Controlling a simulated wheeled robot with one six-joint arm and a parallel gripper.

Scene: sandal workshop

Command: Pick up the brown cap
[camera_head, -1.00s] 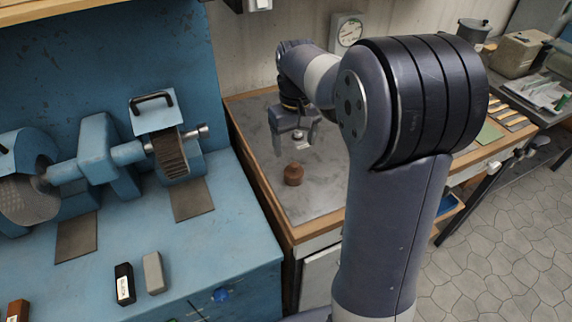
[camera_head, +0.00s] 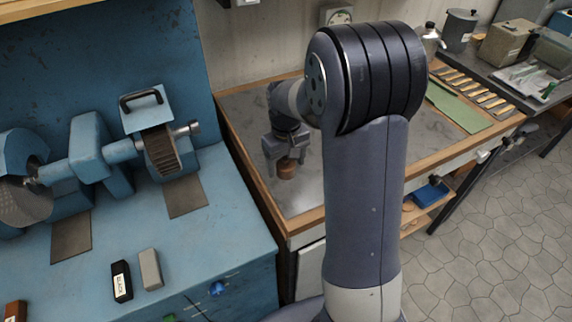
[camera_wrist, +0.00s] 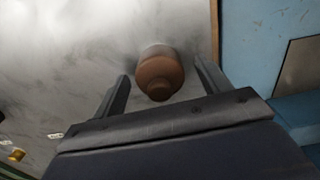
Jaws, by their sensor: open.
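The brown cap (camera_head: 287,170) stands on the grey metal-topped bench (camera_head: 310,195), and in the wrist view the cap (camera_wrist: 160,74) shows its round body with a small knob. My gripper (camera_head: 285,172) is low over the bench at the cap, partly hiding it in the head view. In the wrist view my gripper (camera_wrist: 164,80) is open, with one finger on each side of the cap and a gap visible on both sides. I cannot tell how far down the fingers reach.
A blue grinding machine (camera_head: 112,150) stands on the blue bench to the left, with a black block (camera_head: 121,281) and a grey block (camera_head: 150,269) in front. A green mat (camera_head: 458,108) lies at the right of the metal bench. Bare metal surrounds the cap.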

